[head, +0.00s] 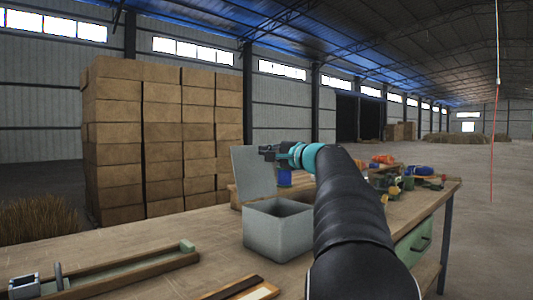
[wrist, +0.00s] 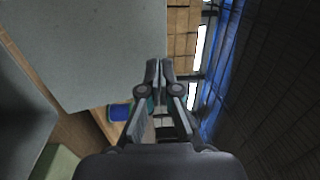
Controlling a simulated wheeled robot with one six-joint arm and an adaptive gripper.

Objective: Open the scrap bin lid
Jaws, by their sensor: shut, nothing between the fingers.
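The grey scrap bin (head: 276,235) stands on the workbench, and its open top shows the inside. Its lid (head: 252,175) stands up at the bin's back left edge, close to upright. In the wrist view the lid (wrist: 95,50) is a large grey panel to the left of the fingers. My gripper (head: 264,151) is at the height of the lid's upper right corner. In the wrist view my gripper (wrist: 160,68) is shut with nothing between its fingertips. The fingers are beside the lid's edge; I cannot tell whether they touch it.
A wooden tray (head: 110,275) with a green end block lies at the bench's front left. A dark and pale strip (head: 243,288) lies near the front edge. A blue item (head: 284,178) stands behind the bin. Several tools and parts (head: 395,175) crowd the bench's right side.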

